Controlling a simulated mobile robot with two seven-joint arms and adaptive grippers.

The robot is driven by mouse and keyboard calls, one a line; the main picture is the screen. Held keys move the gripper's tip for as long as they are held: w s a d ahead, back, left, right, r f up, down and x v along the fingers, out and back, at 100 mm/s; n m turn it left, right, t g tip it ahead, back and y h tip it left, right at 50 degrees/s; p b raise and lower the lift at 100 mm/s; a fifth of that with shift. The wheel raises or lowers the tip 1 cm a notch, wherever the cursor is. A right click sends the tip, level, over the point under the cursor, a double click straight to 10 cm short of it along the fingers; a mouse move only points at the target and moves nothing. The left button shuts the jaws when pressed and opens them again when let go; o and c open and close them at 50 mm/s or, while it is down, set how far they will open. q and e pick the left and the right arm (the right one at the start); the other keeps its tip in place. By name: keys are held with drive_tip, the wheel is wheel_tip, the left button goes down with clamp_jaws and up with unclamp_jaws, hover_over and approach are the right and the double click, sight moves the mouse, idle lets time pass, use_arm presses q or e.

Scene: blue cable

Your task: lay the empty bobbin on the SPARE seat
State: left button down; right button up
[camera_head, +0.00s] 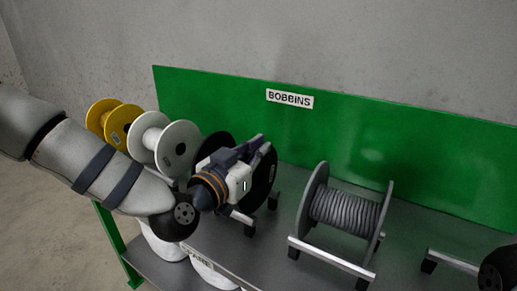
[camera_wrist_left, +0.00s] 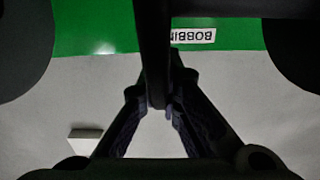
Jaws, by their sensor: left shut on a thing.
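The black bobbin (camera_head: 264,178) has two dark round flanges and shows no cable on it. My left gripper (camera_head: 254,148) reaches in between the flanges and is shut on the bobbin. The flanges also show at both upper corners of the left wrist view (camera_wrist_left: 296,50), with the fingers (camera_wrist_left: 165,105) close together between them. The SPARE label (camera_head: 197,256) is on the bench's front edge, left of and below the bobbin. Seat feet and a pale bar show beneath the bobbin. My gripper hides the core, and I cannot tell whether the bobbin touches the seat. My right gripper is out of view.
A grey bobbin wound with cable (camera_head: 345,212) stands on a seat to the right. Another seat (camera_head: 452,261) is at the far right. White (camera_head: 170,144) and yellow (camera_head: 112,122) bobbins are at the left. A green back panel (camera_head: 400,160) carries the BOBBINS sign (camera_head: 289,99).

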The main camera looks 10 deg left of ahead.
use_arm(q)
drive_tip(key=c, duration=1.7)
unclamp_jaws()
drive_tip(key=v, duration=0.7)
drive_tip(key=shift+s+a+r, duration=0.1)
drive_tip(key=shift+s, duration=0.15)
